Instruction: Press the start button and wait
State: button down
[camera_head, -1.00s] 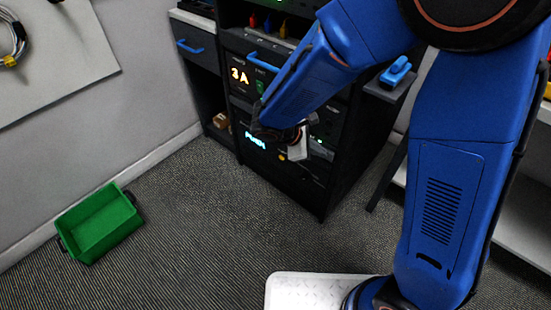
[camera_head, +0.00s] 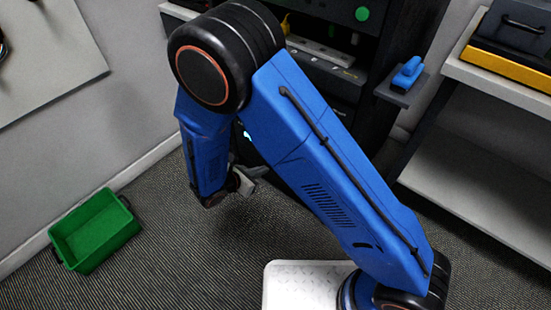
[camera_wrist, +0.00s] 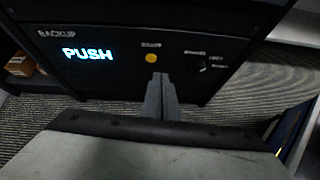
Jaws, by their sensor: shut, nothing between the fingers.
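A small round yellow button (camera_wrist: 151,58) is on the dark panel (camera_wrist: 110,75) labelled BACKUP in the wrist view. A lit display (camera_wrist: 87,54) to its left reads PUSH. My gripper (camera_wrist: 159,77) is shut and empty. Its fingertips appear just below the button in the picture; I cannot tell whether they touch the panel. In the head view, only a pale grey part of my wrist shows beside my blue arm, low in front of the dark cabinet (camera_head: 352,98). My arm hides the button there.
A switch (camera_wrist: 203,68) sits right of the button. A green bin (camera_head: 95,230) stands on the carpet at left. A blue object (camera_head: 407,73) rests on a side ledge. Pale shelves (camera_head: 450,170) stand at right. The floor between bin and cabinet is clear.

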jog(key=shift+a+f+n, duration=0.5)
jog(key=shift+a+f, duration=0.55)
jog(key=w+r+x, duration=0.1)
jog(key=r+x, duration=0.1)
jog(key=x, duration=1.1)
jog(key=shift+w+d+f, duration=0.15)
jog(key=shift+w+d, duration=0.1)
jog(key=shift+d, duration=0.1)
